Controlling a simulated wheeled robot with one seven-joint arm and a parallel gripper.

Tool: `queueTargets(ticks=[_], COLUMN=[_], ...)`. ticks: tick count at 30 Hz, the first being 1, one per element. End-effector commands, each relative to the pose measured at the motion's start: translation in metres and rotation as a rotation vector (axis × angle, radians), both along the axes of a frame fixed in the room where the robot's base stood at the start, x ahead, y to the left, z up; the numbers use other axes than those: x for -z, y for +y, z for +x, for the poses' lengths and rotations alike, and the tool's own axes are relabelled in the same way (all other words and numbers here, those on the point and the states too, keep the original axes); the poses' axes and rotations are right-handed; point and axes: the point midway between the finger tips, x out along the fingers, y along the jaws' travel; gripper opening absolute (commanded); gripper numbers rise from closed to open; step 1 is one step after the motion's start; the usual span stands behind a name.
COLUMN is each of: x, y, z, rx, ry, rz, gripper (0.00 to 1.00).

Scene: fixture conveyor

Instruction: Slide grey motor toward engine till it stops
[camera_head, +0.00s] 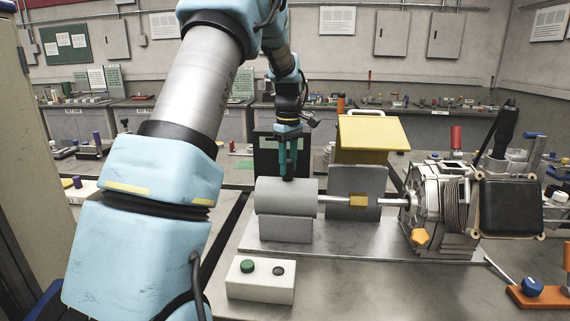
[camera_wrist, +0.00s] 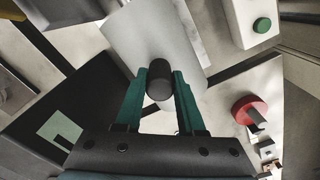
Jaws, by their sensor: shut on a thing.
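The grey motor (camera_head: 287,197) is a light grey cylinder lying on a grey block (camera_head: 286,229) on the metal plate. My gripper (camera_head: 288,174) points down at the motor's top. In the wrist view my gripper's green fingers (camera_wrist: 159,92) are shut on a short dark knob (camera_wrist: 160,80) standing on the motor (camera_wrist: 150,38). The knob is mostly hidden by the fingers in the head view.
A white box with a green button and a dark button (camera_head: 260,282) stands in front of the motor. A grey upright plate (camera_head: 352,183) and a yellow-topped box (camera_head: 372,136) stand behind the shaft. An orange tool holder (camera_head: 540,296) lies at the right front. The plate's front right is clear.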

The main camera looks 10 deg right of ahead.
Motion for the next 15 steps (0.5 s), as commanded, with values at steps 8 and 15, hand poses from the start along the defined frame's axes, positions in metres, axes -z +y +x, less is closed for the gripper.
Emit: queueTargets(ticks=[8, 15], x=[-0.001, -0.001], y=[-0.044, -0.046], z=[-0.012, -0.012], rx=[0.007, 0.006], ry=[0.0, -0.001], rz=[-0.005, -0.008], gripper=[0.0, 0.0])
